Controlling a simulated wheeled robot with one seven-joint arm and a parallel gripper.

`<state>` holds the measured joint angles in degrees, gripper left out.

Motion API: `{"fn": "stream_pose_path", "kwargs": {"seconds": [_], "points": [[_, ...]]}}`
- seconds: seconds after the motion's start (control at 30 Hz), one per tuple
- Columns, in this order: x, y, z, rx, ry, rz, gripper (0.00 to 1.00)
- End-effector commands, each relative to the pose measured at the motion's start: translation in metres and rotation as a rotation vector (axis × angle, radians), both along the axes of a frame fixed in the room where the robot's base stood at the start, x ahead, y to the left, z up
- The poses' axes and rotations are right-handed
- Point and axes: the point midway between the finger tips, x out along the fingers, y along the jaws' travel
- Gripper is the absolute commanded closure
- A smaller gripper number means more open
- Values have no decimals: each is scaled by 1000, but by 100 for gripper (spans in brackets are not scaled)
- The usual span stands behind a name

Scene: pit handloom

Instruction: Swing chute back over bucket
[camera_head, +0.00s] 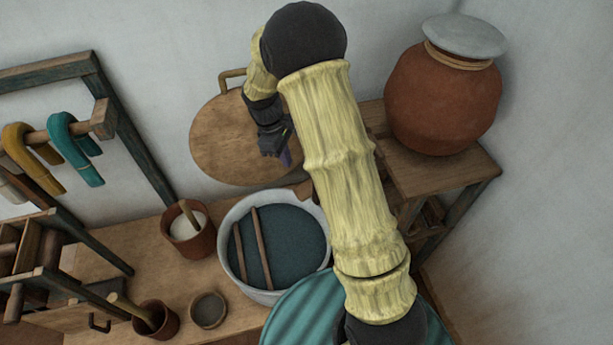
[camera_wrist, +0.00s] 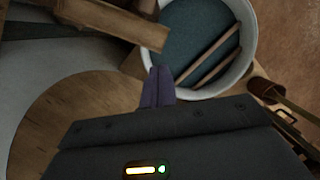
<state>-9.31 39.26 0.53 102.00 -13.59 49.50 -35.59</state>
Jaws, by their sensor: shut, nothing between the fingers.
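The bucket (camera_head: 232,250) is a round pale vat of dark blue-green liquid with two wooden sticks across it; its rim also shows in the wrist view (camera_wrist: 252,50). A wooden trough-like piece, which looks like the chute (camera_wrist: 115,18), enters from the upper left of the wrist view, its end at the bucket's edge in the picture. In the head view my arm hides most of it. My gripper (camera_head: 286,158) points down in front of the round wooden lid. Its purple fingers (camera_wrist: 158,72) are together and empty, beside the chute's end and apart from it.
The round wooden lid (camera_head: 225,135) with a handle stands behind the bucket. A clay jar (camera_head: 440,100) sits on a wooden stand at right. Small pots (camera_head: 183,240) and a dish (camera_head: 208,310) stand left of the bucket. A rack with coloured skeins (camera_head: 75,150) is at left.

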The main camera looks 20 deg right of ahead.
Motion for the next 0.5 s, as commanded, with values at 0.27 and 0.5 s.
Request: {"fn": "stream_pose_path", "kwargs": {"seconds": [0.27, 0.5], "points": [[-8, -10, -47, -1, 5, 1, 100], [-22, -30, -65, -1, 3, 0, 100]]}}
